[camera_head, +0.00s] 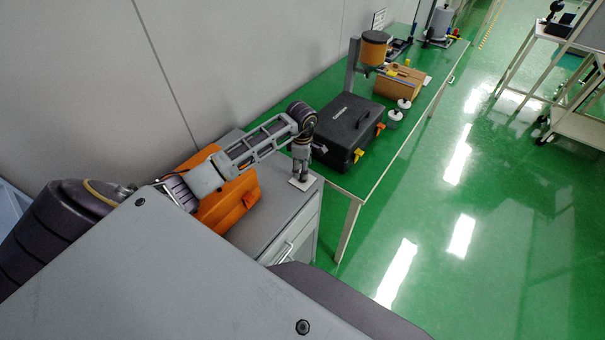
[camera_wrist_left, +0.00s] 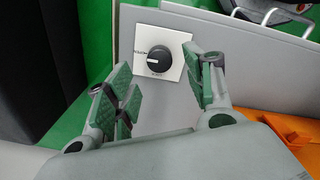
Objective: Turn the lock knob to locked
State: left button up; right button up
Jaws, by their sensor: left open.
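The lock knob (camera_wrist_left: 158,59) is a round black knob with a white pointer mark. It sits on a square white plate (camera_wrist_left: 178,37) with small lettering I cannot read clearly. In the left wrist view the pointer line lies roughly level, toward the left. My left gripper (camera_wrist_left: 165,72) is open and empty, with its green-padded fingers spread to either side of the knob in the picture, apart from it. In the head view my left gripper (camera_head: 301,166) points down above the plate (camera_head: 302,184) on the grey cabinet top; there it hides the knob. My right gripper is not in view.
The grey cabinet (camera_head: 274,205) carries an orange case (camera_head: 236,205) beside my left arm. A black case (camera_head: 349,118) stands close by on the green table (camera_head: 376,178), with a brown box (camera_head: 398,84) farther back. A wall runs along the left; green floor lies right.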

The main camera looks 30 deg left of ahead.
pick_arm(q)
jog(key=shift+f+p, duration=0.35)
jog(key=shift+f, duration=2.1)
jog(key=c, duration=1)
